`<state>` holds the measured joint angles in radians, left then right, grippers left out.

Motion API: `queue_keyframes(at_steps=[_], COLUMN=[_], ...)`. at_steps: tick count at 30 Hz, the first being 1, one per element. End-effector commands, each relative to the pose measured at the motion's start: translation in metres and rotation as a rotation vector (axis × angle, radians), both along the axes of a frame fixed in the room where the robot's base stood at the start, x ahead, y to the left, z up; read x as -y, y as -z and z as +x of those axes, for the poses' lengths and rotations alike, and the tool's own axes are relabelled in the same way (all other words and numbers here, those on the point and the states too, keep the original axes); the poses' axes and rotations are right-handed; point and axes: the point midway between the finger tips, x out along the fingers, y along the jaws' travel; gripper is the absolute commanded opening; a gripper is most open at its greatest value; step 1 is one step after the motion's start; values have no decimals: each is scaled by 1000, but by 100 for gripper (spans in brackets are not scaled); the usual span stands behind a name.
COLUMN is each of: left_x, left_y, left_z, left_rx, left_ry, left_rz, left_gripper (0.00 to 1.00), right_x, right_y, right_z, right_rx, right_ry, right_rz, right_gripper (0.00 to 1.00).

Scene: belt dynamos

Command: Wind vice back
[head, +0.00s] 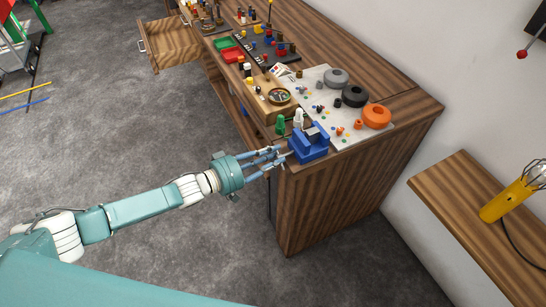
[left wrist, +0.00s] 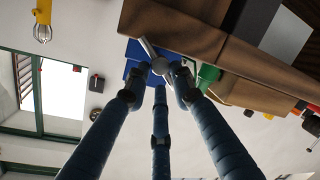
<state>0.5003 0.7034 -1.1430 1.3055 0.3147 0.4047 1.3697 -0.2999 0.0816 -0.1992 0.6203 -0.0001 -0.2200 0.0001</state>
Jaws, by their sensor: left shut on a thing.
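The blue vice (head: 309,146) stands at the near right corner of the wooden workbench. In the left wrist view its blue body (left wrist: 135,52) shows behind the fingertips. My left gripper (head: 283,157) reaches the vice's front from the left. In the left wrist view the fingers of the left gripper (left wrist: 160,72) close around the grey round end of the vice's screw (left wrist: 160,66), with a pale handle bar (left wrist: 148,47) sticking out past it. The fingers hide part of the screw. My right gripper is in neither view.
A green bottle (head: 280,125) and a white bottle (head: 298,118) stand just behind the vice. A white board (head: 325,98) with grey, black and orange rolls (head: 377,116) lies to the right. A wooden tray (head: 262,97) lies beyond. A side shelf holds a yellow lamp (head: 510,200).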

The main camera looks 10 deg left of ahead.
Motion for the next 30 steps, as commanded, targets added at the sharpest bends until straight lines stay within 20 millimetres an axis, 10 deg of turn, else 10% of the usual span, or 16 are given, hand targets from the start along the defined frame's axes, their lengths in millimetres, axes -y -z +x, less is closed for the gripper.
queue_keyframes(at_steps=[29, 30], left_x=[-8, -8], left_y=[-2, -2], left_z=[10, 10], left_rx=[-174, -174], left_ry=[-12, -12], left_rz=[-129, -129], left_gripper=[0, 29], right_x=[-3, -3], right_y=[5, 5], right_z=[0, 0], right_rx=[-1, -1], right_ry=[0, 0], right_rz=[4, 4], right_gripper=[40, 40])
